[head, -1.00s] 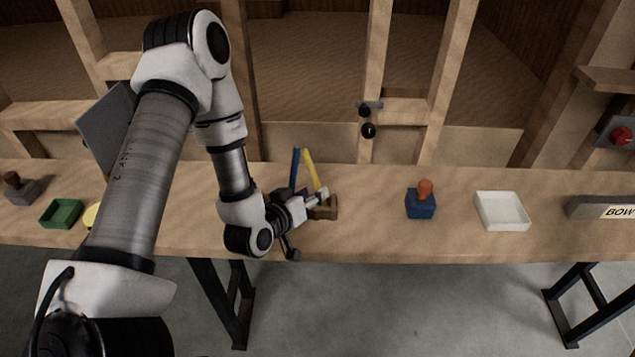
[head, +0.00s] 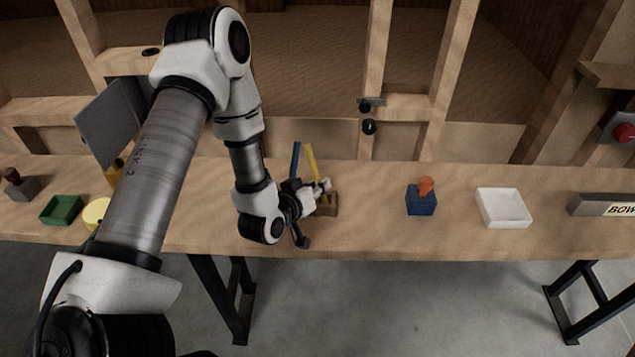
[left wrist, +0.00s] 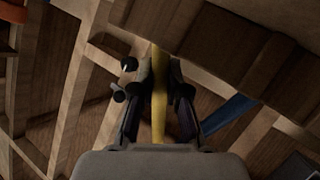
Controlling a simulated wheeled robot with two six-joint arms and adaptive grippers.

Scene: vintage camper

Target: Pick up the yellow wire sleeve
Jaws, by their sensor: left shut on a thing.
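The yellow wire sleeve (head: 310,162) is a thin yellow strip that stands up, slightly tilted, from a small brown wooden holder (head: 331,204) on the bench. A blue strip (head: 296,160) stands just left of it. My left gripper (head: 323,189) is at the yellow sleeve, just above the holder. In the left wrist view the yellow sleeve (left wrist: 159,90) runs between the two dark fingers (left wrist: 160,88), which are closed on it. The blue strip (left wrist: 228,122) shows right of the fingers there. The sleeve's lower end is hidden by the gripper. My right gripper is not in view.
Right of the holder stand a blue block with an orange knob (head: 421,200), a white tray (head: 503,208) and a grey sign block (head: 603,205). A green tray (head: 61,210) and a yellow round thing (head: 97,212) lie left. The bench between holder and blue block is clear.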

